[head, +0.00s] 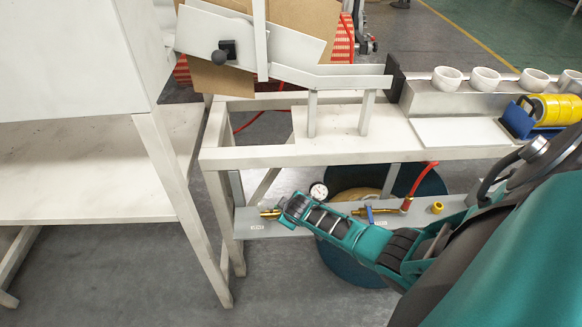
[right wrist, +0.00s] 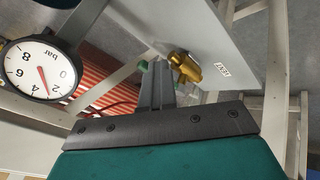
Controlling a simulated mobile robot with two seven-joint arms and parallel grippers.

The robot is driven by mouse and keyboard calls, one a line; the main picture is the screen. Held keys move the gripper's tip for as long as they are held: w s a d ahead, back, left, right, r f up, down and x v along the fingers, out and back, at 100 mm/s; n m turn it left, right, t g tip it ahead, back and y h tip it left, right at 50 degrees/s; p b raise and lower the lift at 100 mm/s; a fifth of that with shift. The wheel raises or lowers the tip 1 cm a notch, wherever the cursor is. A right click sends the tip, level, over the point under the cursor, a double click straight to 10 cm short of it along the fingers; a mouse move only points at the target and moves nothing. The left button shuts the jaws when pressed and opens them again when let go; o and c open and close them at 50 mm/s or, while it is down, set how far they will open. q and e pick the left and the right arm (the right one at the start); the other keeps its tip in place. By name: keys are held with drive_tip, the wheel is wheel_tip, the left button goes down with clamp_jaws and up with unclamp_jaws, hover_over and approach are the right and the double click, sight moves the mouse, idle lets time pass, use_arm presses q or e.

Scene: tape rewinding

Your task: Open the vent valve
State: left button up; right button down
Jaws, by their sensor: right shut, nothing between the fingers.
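The brass vent valve (head: 270,213) sits at the left end of the low grey rail (head: 300,228). In the right wrist view the brass body (right wrist: 185,68) shows beside a label, and a small green part (right wrist: 143,65) shows near the fingertips. My right gripper (right wrist: 160,68) is shut and empty, its tips close to the valve; contact cannot be told. In the head view my right gripper (head: 284,212) hides part of the valve. The gauge (head: 319,190) also shows upside down in the right wrist view (right wrist: 40,70), its red needle between 2 and 4 bar. My left gripper is out of view.
Right along the rail are a brass valve with a blue lever (head: 370,213), a red hose (head: 418,180) and a yellow cap (head: 437,208). The white bench frame (head: 300,155) stands above the rail. A dark blue drum (head: 350,268) is below.

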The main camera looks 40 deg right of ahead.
drive_tip(key=shift+s+d+r, duration=0.15)
drive_tip(key=shift+d+r, duration=0.2)
drive_tip(key=shift+r, duration=0.1)
drive_tip(key=p+v, duration=0.1)
drive_tip(key=v, duration=1.1)
drive_tip(key=shift+a+p, duration=0.4)
